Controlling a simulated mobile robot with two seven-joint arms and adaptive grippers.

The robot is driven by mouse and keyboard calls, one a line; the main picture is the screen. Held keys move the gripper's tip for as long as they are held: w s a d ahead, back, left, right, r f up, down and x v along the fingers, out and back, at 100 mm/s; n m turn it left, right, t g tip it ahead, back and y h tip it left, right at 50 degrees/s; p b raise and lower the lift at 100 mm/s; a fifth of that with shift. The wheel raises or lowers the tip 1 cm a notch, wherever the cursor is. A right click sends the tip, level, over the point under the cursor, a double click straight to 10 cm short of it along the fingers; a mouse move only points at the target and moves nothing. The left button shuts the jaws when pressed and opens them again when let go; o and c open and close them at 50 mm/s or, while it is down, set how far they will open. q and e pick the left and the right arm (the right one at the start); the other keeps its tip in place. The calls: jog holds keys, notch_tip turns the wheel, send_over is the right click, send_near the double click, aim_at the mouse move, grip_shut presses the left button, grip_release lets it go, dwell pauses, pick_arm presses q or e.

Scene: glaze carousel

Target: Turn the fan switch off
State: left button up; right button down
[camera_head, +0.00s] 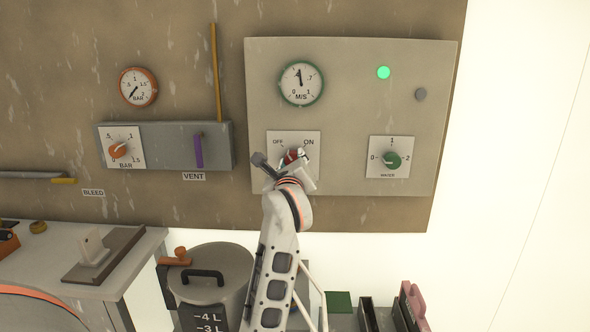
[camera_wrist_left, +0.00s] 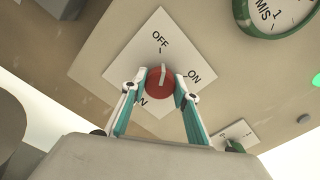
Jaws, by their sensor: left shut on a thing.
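The fan switch is a red knob (camera_head: 291,155) on a white plate (camera_head: 279,137) marked OFF and ON, on the grey wall panel. My left gripper (camera_head: 293,165) reaches up to it from below and hides part of it. In the left wrist view the fingers of my left gripper (camera_wrist_left: 160,82) are shut on the sides of the red knob (camera_wrist_left: 157,88). The knob's white bar points up roughly towards the OFF label there; its exact setting is hard to tell. My right gripper is not in view.
Above the switch is a green-rimmed M/S gauge (camera_head: 301,82), needle near the top. A green lamp (camera_head: 383,72) is lit. A green knob (camera_head: 392,160) sits to the right. Below are a lidded pot (camera_head: 222,262) and a table (camera_head: 138,262).

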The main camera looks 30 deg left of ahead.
pick_arm(q)
jog(key=shift+f+n+b, duration=0.2)
jog(key=shift+n+b, duration=0.2)
jog(key=shift+n, duration=0.2)
jog(key=shift+r+n+b, duration=0.1)
jog(key=shift+n+b, duration=0.25)
jog(key=shift+n, duration=0.15)
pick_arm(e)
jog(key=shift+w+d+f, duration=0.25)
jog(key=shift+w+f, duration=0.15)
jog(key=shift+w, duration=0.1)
pick_arm(q)
jog(key=shift+r, duration=0.1)
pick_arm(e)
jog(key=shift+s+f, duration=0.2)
pick_arm(q)
jog(key=o, duration=1.1)
jog(key=shift+s, duration=0.1)
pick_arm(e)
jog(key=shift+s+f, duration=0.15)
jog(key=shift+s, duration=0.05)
